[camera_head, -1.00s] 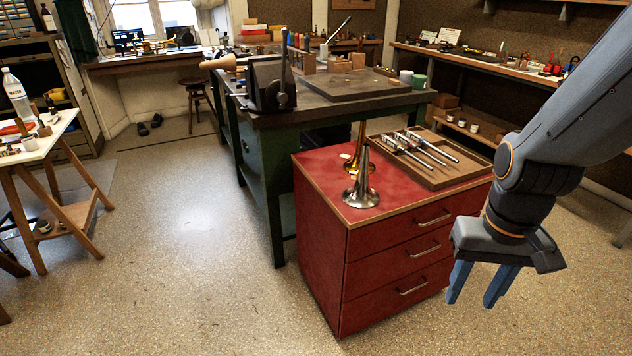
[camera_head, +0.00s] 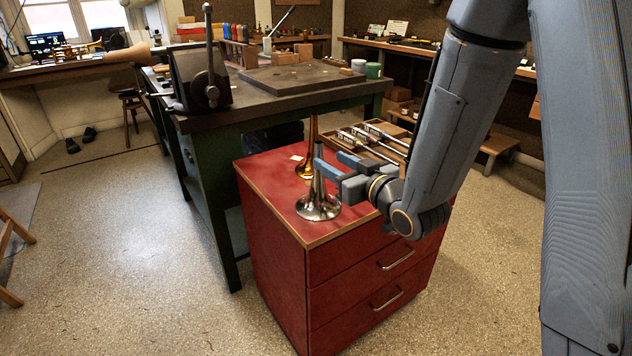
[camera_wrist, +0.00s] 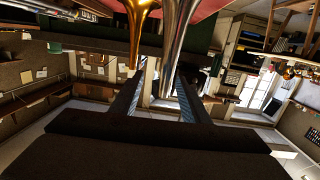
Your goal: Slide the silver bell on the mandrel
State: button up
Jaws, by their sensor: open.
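The silver bell (camera_head: 318,208) stands flare-down on the red cabinet top, its narrow stem pointing up. My gripper (camera_head: 328,162) is level with the upper stem, its blue fingers open and pointing left. In the wrist view, the silver bell's stem (camera_wrist: 174,45) shows between the open fingers (camera_wrist: 158,85). I cannot tell whether either finger touches it. A tan flared cone (camera_head: 128,53), apparently the mandrel, projects left from the vise (camera_head: 200,82) on the green bench.
A brass bell (camera_head: 305,168) stands close behind the silver one, near one finger in the wrist view (camera_wrist: 136,30). A wooden tray (camera_head: 398,130) of silver rods lies right on the red cabinet (camera_head: 275,195).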

jog(key=shift+w+a+r+t+y, duration=0.3)
jog(key=shift+a+r+y, duration=0.1)
jog(key=shift+a+y, duration=0.1)
jog(key=shift+w+a+r, duration=0.15)
jog(key=shift+w+a, duration=0.05)
jog(key=shift+a, duration=0.05)
jog(key=x, duration=0.7)
jog(key=shift+a+r+n, duration=0.15)
jog(key=shift+a+n, duration=0.05)
jog(key=shift+n, duration=0.1)
jog(key=shift+c, duration=0.3)
grip_shut()
